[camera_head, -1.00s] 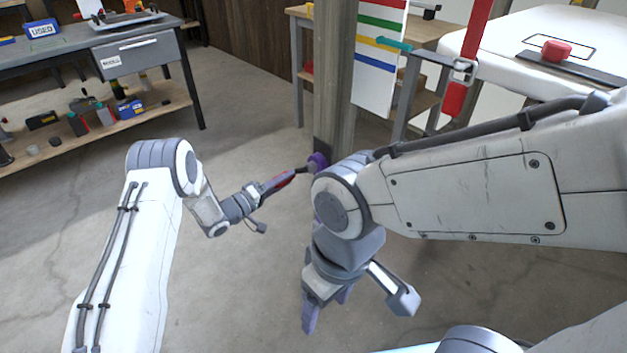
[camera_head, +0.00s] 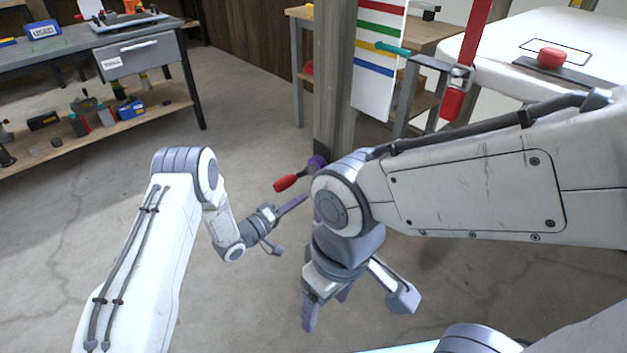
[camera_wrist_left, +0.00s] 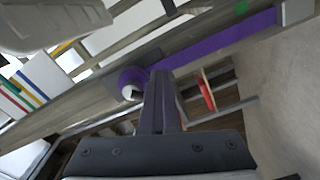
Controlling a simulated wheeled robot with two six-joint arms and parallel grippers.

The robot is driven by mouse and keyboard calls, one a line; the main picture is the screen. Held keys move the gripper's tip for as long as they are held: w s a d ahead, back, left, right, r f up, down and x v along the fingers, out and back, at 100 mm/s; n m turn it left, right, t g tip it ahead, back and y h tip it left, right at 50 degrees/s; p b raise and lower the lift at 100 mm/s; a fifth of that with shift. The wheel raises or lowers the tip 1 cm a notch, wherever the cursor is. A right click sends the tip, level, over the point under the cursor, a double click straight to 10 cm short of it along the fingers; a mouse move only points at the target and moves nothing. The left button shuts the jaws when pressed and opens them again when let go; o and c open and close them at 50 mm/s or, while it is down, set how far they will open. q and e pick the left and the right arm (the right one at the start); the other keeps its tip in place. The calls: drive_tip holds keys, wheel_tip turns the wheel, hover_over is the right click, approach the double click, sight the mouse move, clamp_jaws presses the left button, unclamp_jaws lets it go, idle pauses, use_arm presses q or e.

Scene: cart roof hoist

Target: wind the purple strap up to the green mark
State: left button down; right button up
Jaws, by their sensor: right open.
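A winch with a purple drum (camera_head: 318,163) sits low on the wooden post (camera_head: 336,80). Its crank has a red grip (camera_head: 287,183) pointing left. In the left wrist view the purple strap (camera_wrist_left: 215,47) runs from the drum (camera_wrist_left: 132,80) along the post. A green patch (camera_wrist_left: 241,8) shows beside the strap. My left gripper (camera_head: 300,199) is just below the red grip, apart from it. Its fingers (camera_wrist_left: 164,95) lie together with nothing seen between them. My right gripper (camera_head: 326,310) hangs open and empty. My right arm hides part of the post's foot.
A board with coloured stripes (camera_head: 378,60) stands beside the post. A red strap with a buckle (camera_head: 461,78) hangs right of it, near a white cart roof (camera_head: 510,40). A workbench (camera_head: 75,48) with tools stands at the left. The floor between is clear.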

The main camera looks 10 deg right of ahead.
use_arm(q)
drive_tip(key=s+d+r+p, duration=0.2)
drive_tip(key=p, duration=0.1)
drive_tip(key=shift+s+r, duration=0.25)
drive_tip(key=shift+s, duration=0.05)
drive_tip(key=c, duration=1.6)
unclamp_jaws()
unclamp_jaws()
